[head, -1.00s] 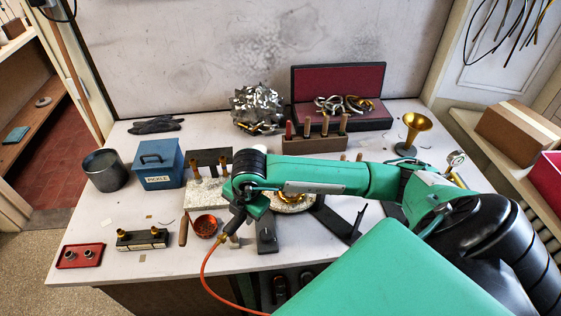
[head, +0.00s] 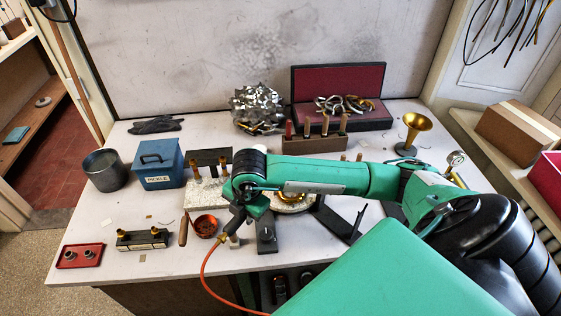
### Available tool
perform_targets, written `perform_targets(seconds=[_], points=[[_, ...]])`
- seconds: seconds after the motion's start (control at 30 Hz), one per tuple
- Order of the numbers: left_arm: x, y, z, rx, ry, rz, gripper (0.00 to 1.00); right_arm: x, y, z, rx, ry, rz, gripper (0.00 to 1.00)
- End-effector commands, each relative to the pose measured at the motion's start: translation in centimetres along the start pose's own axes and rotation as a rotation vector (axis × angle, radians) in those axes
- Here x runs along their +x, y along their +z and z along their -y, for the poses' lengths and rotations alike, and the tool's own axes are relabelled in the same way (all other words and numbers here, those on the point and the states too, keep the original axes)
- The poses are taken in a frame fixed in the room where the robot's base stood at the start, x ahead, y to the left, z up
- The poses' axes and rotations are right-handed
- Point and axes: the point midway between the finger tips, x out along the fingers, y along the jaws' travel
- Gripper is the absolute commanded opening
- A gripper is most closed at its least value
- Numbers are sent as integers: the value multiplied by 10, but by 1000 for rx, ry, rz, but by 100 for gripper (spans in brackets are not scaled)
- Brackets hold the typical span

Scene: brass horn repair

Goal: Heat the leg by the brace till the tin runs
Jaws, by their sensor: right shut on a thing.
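My right gripper (head: 241,211) is at the end of the green arm that reaches in from the right. It is shut on a dark torch handle (head: 233,225) with an orange hose hanging from its lower end. My wrist covers the torch's front end, and I see no flame. A pale heat board (head: 200,200) with a dark upright plate (head: 211,157) lies behind and left of the gripper. A round pale pad (head: 294,208) with something brass on it shows partly below my forearm. The leg, brace and tin cannot be made out. My left gripper is out of view.
A blue pickle box (head: 158,168) and grey pot (head: 105,171) stand at the left. A red dish (head: 206,226) is close to the hose. A black block (head: 142,240) and red tray (head: 80,256) lie at front left. A brass bell (head: 415,127) stands back right.

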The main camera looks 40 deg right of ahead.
Motion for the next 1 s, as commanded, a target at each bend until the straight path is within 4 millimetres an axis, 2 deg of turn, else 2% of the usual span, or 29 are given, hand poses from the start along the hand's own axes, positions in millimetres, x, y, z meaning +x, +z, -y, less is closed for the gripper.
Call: perform_targets(seconds=[0.33, 0.43, 0.9, 1.0], points=[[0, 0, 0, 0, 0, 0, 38, 0, 0, 0, 0, 1, 0, 4], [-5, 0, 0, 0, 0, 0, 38, -7, -2, -2, -1, 2, -1, 4], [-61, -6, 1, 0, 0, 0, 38, -94, -36, -20, -2, 4, -2, 4], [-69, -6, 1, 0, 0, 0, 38, -108, -42, -22, -1, 3, -1, 4]])
